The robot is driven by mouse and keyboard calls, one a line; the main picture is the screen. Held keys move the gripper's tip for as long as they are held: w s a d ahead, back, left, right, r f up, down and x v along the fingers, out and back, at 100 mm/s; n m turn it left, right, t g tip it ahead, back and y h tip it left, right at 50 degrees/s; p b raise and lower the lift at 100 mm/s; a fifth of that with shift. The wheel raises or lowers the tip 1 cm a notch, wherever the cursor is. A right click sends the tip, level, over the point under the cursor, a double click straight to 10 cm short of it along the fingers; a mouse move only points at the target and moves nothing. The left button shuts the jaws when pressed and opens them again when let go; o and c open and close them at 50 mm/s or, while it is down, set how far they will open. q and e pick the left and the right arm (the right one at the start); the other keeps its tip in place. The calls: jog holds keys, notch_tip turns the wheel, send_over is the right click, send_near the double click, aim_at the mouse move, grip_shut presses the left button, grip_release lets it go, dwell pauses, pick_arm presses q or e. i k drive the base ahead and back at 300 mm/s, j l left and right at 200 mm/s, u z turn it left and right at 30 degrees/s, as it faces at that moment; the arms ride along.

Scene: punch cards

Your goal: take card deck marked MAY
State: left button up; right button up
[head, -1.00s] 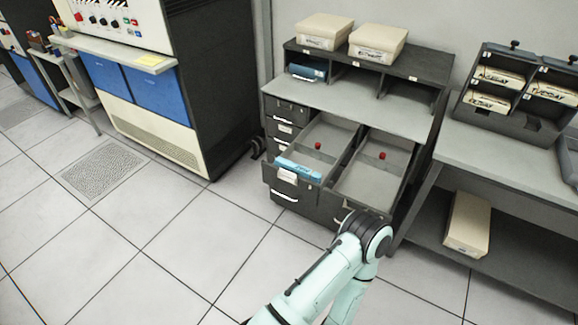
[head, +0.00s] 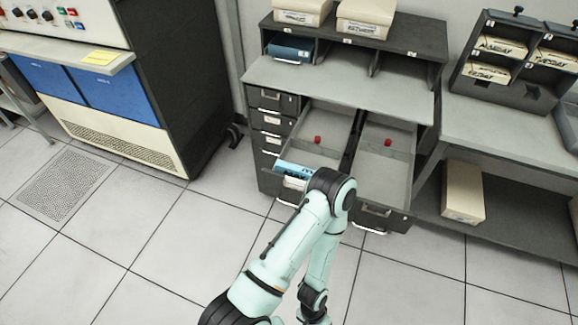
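A light blue card deck (head: 293,170) lies at the front of the open left drawer (head: 330,122). It has dark marks, too small to read, and my arm covers its right end. A darker blue deck (head: 289,51) sits in the left cubby of the cabinet. I cannot read MAY on either. One arm of mine reaches up from the bottom, its dark joint in front of the drawers. No gripper fingers show. The other arm is out of view.
The right drawer (head: 385,165) is also open, with a red knob inside. White boxes (head: 365,18) stand on the cabinet. At right is a table (head: 490,130) with a rack of labelled decks and a box (head: 462,193) below. Floor in front is clear.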

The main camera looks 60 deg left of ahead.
aim_at(282, 167)
jog(key=k+j, duration=0.1)
jog(key=j, duration=0.45)
jog(key=k+j, duration=0.1)
jog(key=j, duration=0.95)
jog(key=k+j, duration=0.15)
jog(key=j, duration=0.35)
